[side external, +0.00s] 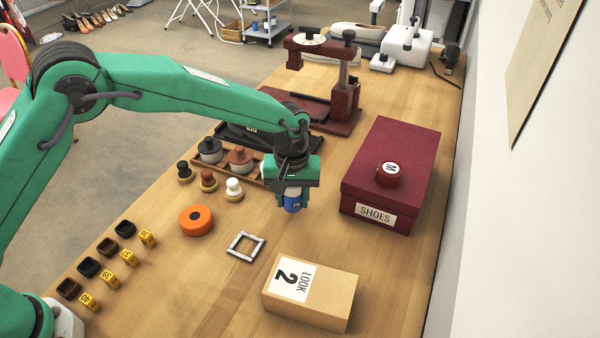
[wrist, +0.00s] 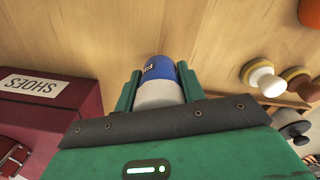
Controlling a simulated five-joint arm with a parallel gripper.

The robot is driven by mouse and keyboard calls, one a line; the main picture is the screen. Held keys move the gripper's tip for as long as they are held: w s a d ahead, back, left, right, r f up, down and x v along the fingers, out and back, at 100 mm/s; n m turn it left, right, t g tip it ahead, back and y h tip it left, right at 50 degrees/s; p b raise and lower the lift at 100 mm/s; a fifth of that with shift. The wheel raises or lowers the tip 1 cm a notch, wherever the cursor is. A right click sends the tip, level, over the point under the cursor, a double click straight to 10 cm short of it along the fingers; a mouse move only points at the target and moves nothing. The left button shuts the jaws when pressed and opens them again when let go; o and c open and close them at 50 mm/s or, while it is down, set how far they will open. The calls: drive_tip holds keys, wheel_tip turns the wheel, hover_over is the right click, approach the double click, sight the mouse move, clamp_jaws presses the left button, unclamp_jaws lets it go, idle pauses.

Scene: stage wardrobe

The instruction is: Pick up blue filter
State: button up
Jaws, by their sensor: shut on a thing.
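The blue filter is a small blue and pale cylinder (side external: 292,203) under my gripper (side external: 291,197) in the side external view. My gripper is shut on it, with its lower end sticking out below the jaws. In the wrist view the blue filter (wrist: 160,80) sits between the two green fingers of my gripper (wrist: 158,90), its pale part nearer the palm. It appears to be above the wooden table; the exact height is hard to tell.
A tan box (side external: 310,292), a grey square frame (side external: 245,247) and an orange disc (side external: 196,221) lie nearer the front. A wooden tray (side external: 246,176) with jars is to the left.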

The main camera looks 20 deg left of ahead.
drive_tip(key=shift+r, duration=0.85)
drive_tip(key=s+d+r, duration=0.6)
drive_tip(key=s+r, duration=0.1)
drive_tip(key=s, duration=0.3)
